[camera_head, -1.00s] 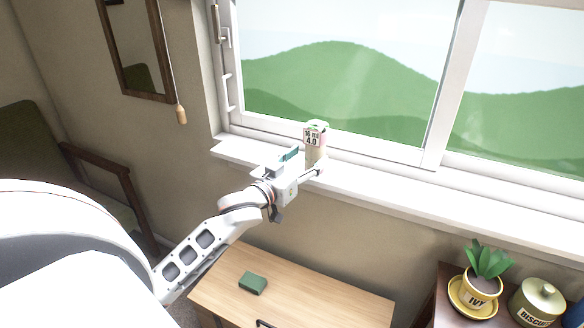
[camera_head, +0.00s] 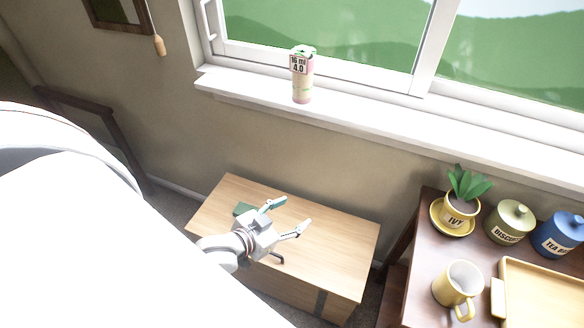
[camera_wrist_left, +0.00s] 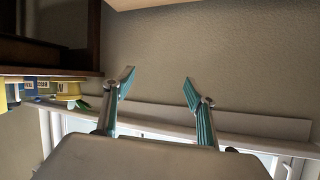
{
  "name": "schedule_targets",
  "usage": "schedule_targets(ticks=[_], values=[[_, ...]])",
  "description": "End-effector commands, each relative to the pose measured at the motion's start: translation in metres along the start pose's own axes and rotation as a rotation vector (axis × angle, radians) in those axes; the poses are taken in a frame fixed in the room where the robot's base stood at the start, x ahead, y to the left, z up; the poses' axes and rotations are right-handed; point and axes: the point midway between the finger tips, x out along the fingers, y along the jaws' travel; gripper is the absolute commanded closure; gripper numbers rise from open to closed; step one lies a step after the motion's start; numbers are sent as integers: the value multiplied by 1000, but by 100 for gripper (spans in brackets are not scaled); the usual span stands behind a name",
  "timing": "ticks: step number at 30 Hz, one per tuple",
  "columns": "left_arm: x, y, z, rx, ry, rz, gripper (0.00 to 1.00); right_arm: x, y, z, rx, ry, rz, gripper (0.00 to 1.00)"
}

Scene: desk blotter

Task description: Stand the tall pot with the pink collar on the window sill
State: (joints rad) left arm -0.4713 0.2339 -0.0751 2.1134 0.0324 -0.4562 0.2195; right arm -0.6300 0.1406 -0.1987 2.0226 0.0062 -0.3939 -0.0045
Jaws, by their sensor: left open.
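The tall pot (camera_head: 302,76) stands upright on the white window sill (camera_head: 380,113), toward its left part. It is cream with a pinkish body and a label reading "16 ml 4.0"; a pink band shows at its foot. My left gripper (camera_head: 289,216) is open and empty, over the small wooden desk in front of the sill and well apart from the pot. The left wrist view shows its two spread fingers (camera_wrist_left: 160,88) with nothing between them. My right gripper is not in view.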

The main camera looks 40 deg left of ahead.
Motion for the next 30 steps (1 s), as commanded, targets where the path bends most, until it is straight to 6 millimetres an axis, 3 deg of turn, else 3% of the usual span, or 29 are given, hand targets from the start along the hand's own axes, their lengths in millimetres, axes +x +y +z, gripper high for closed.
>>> schedule_targets(ticks=[1,3,6,9,20,27,30], values=[[-10,28,31,15,-50,35,44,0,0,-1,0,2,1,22],[-23,58,62,42,-97,76,44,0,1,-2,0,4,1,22],[-39,90,91,72,-141,120,44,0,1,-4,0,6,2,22],[-48,107,104,87,-160,143,44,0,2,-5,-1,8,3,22],[-51,112,107,93,-165,151,44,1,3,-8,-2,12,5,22],[-60,113,81,73,-153,157,44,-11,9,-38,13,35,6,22],[-66,115,76,59,-158,163,44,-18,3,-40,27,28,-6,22]])
